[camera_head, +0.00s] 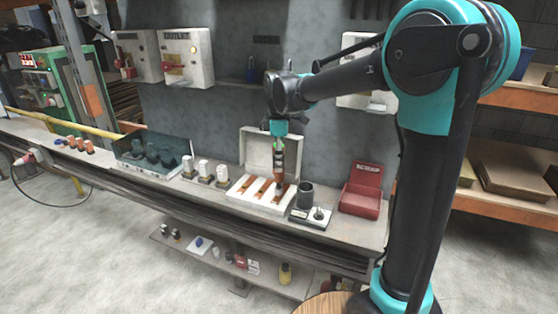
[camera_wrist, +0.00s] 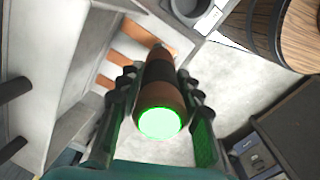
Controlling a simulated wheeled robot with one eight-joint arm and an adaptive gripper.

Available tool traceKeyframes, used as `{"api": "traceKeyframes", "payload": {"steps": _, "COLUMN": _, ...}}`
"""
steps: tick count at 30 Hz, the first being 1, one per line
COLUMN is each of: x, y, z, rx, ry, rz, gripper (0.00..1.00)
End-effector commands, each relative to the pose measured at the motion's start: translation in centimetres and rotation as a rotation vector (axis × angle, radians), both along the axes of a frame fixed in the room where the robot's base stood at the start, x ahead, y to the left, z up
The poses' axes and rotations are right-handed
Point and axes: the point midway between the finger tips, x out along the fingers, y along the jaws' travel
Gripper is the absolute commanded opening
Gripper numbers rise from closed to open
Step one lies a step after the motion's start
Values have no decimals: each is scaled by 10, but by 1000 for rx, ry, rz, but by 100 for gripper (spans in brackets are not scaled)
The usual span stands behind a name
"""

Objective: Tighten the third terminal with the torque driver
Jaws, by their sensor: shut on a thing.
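My gripper (camera_head: 279,147) is shut on the torque driver (camera_head: 279,167), which hangs about upright with its tip down. The wrist view shows the driver (camera_wrist: 158,85) between both fingers, with a glowing green end cap facing the camera. Below is a white terminal box (camera_head: 240,197) with an open lid (camera_head: 258,150) and copper terminal strips (camera_head: 261,188). The driver's lower end is at the rightmost strip (camera_head: 280,190); I cannot tell whether it touches. In the wrist view, copper strips (camera_wrist: 128,51) show beyond the driver, and its tip is largely hidden.
A dark cup on a pale base (camera_head: 304,195) stands close right of the box, then a red case (camera_head: 362,190). White-topped blocks (camera_head: 204,169) and a dark bin (camera_head: 152,155) stand to the left. Wall boxes (camera_head: 186,57) hang behind the bench.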

Motion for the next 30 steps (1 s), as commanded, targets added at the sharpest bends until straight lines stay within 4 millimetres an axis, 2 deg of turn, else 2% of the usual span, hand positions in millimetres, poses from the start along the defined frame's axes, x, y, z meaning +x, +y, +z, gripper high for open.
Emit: {"api": "traceKeyframes", "payload": {"steps": 30, "x": 0, "y": 0, "z": -8, "rx": 0, "ry": 0, "rz": 0, "gripper": 0}}
